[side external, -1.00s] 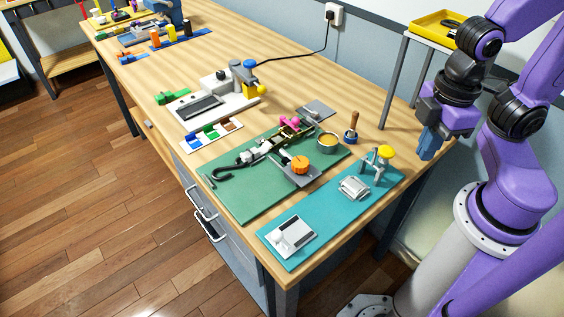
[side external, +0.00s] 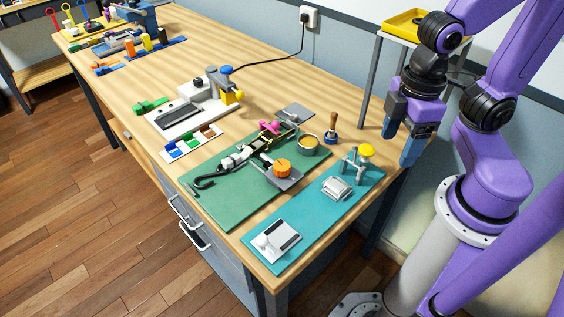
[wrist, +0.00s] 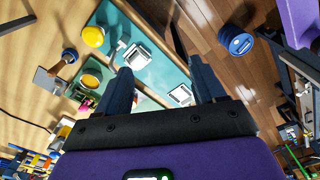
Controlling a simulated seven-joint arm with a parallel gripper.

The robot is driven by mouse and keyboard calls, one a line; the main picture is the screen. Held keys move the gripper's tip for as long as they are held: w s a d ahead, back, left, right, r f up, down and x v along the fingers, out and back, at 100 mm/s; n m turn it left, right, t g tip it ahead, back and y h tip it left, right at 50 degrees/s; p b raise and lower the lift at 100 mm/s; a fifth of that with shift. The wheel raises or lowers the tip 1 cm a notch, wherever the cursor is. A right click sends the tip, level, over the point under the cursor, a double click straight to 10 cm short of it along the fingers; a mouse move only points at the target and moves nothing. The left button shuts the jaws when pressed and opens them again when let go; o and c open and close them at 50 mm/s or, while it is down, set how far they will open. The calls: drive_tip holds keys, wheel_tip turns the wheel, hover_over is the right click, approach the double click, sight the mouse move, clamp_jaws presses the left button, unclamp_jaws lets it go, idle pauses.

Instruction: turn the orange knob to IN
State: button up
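The orange knob (side external: 282,168) is a round ridged cap on a grey plate (side external: 291,183), on the green mat (side external: 225,205) in the side view. No IN mark or knob pointer can be read at this size. My gripper (side external: 398,150) is off the right edge of the table, well away from the knob and touching nothing. Its two blue fingers stand apart with nothing between them, as the wrist view (wrist: 160,66) also shows. I cannot make out the orange knob in the wrist view.
A strap with a dark hook (side external: 205,182) lies left of the knob. A round tin (side external: 307,145) and a wooden-handled tool (side external: 332,130) stand behind it. A teal mat (side external: 305,215) with a yellow-knobbed fixture (side external: 366,151) lies between my gripper and the knob.

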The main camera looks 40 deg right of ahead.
drive_tip(key=w+a+r+m, duration=0.2)
drive_tip(key=w+a+m, duration=0.3)
drive_tip(key=w+m, duration=0.55)
drive_tip(key=m, duration=1.6)
approach(281, 166)
wheel_tip(281, 166, down, 9)
drive_tip(key=shift+w+a+r, duration=0.1)
drive_tip(key=shift+r, duration=0.05)
drive_tip(key=c, duration=1.1)
drive_tip(key=shift+o, duration=0.2)
